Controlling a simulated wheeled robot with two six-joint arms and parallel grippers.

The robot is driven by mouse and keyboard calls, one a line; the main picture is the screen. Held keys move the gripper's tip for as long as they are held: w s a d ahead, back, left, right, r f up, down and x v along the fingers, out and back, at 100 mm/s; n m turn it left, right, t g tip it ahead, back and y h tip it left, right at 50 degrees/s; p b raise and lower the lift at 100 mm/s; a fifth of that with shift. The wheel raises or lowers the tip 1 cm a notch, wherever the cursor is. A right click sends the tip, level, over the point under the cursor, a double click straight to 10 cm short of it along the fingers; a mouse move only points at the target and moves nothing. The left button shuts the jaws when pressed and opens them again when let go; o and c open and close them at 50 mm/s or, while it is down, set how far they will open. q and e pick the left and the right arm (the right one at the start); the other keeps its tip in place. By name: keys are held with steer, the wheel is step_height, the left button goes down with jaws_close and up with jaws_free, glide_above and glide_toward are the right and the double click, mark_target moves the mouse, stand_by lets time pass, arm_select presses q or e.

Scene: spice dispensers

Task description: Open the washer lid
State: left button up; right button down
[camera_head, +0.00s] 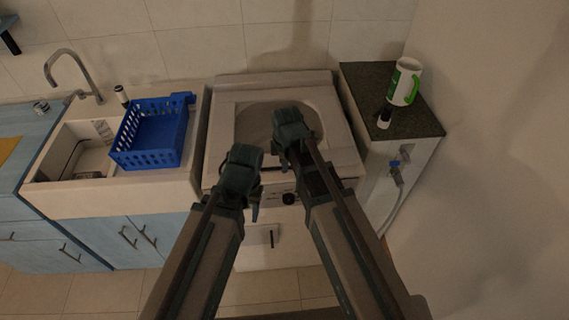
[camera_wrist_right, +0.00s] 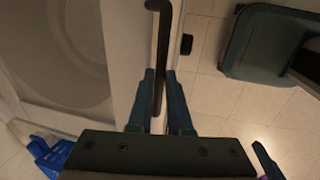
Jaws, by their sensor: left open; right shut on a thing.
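The white washer (camera_head: 345,160) stands in the middle of the head view. Its pale lid with a round recess (camera_head: 255,115) lies on top and looks flat; my arms partly cover it. In the right wrist view the lid's pale surface (camera_wrist_right: 110,40) fills the left side, and a dark bar handle (camera_wrist_right: 163,25) runs along its edge. My right gripper (camera_wrist_right: 160,95) is shut on this handle, a finger on each side. In the head view my right gripper (camera_head: 290,130) is over the lid. My left gripper (camera_head: 243,178) is open, at the washer's front edge, left of the right one.
A sink with a blue basket (camera_head: 150,135) stands left of the washer.

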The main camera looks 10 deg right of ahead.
stand_by(0.8)
steer(key=w+r+g+p, duration=0.1)
steer(key=w+r+p, duration=0.3)
steer(key=r+p, duration=0.5)
steer(key=w+r+g+p, duration=0.1)
steer(key=w+r+p, duration=0.3)
steer(key=r+p, duration=0.5)
steer(key=w+r+p, duration=0.5)
steer(key=r+p, duration=0.4)
steer(key=shift+r+g, duration=0.15)
steer(key=shift+g, duration=0.25)
